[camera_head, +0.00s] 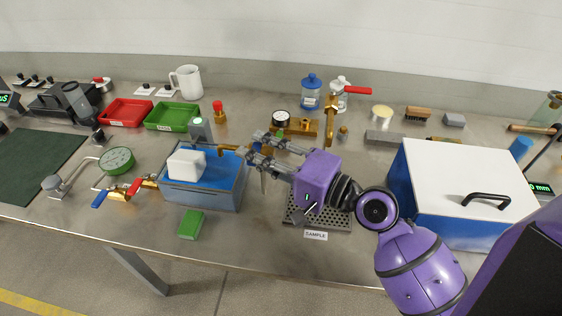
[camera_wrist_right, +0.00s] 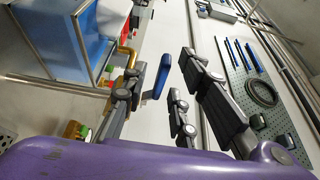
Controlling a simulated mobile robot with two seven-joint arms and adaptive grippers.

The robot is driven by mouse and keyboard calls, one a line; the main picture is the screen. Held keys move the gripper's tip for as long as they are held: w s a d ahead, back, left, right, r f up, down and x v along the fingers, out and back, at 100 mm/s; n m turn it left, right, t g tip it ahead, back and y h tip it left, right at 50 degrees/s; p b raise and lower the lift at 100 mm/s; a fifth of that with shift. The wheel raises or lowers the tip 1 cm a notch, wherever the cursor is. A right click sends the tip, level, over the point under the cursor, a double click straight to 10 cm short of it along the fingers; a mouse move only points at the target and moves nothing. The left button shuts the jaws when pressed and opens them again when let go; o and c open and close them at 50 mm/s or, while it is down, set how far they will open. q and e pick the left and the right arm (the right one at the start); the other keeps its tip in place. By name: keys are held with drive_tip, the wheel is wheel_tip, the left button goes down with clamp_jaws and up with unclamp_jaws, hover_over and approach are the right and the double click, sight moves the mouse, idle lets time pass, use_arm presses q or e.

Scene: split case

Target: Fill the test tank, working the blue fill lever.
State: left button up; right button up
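The test tank (camera_head: 201,193), a clear box with blue water, stands left of centre in the head view; a white block (camera_head: 186,164) sits at its top. A brass spout (camera_head: 228,148) reaches over its right side. My right gripper (camera_head: 251,144) is just right of the tank, fingers pointing left and spread. In the right wrist view, a blue lever (camera_wrist_right: 157,73) by a bent brass pipe (camera_wrist_right: 126,55) lies between the open fingers, nearer the left one. Contact cannot be told. My left gripper is not in view.
A green sponge-like block (camera_head: 191,224) lies in front. A white-lidded blue case (camera_head: 455,175) fills the right.

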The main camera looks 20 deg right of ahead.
drive_tip(key=v, duration=1.1)
idle(0.3)
drive_tip(key=shift+d, duration=0.1)
idle(1.0)
